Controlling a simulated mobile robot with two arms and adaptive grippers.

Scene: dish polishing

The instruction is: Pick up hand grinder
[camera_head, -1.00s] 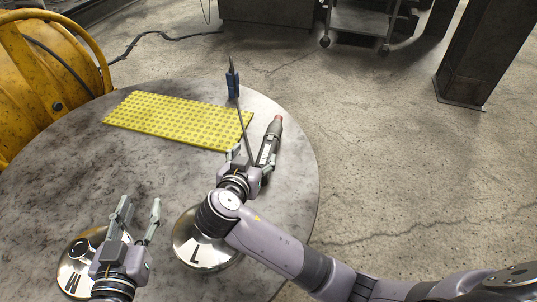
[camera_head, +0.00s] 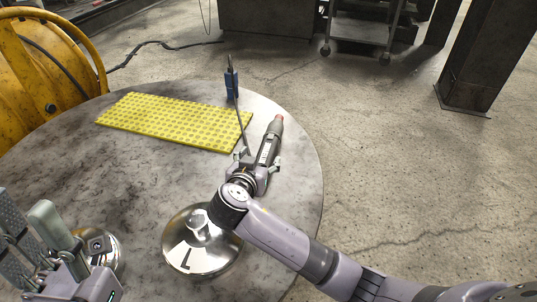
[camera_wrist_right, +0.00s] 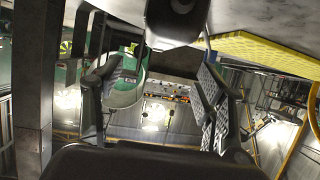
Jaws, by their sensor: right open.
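The hand grinder (camera_head: 271,140), a grey tool with a reddish tip, stands out at the right part of the round table, tip toward the far side. My right gripper (camera_head: 258,162) is open at its near end, with one finger on each side; contact cannot be told. In the right wrist view a dark body, likely the grinder (camera_wrist_right: 175,16), shows at the top between the spread fingers (camera_wrist_right: 168,72). My left gripper (camera_head: 28,216) is at the lower left, its fingers apart and nothing seen between them.
A yellow studded mat (camera_head: 175,121) lies at the back of the table (camera_head: 140,185). A blue-bodied tool with a thin rod (camera_head: 232,85) is beyond the grinder. A shiny dish marked L (camera_head: 203,255) and another shiny dish (camera_head: 108,243) are near the front. A yellow drum (camera_head: 40,70) stands behind left.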

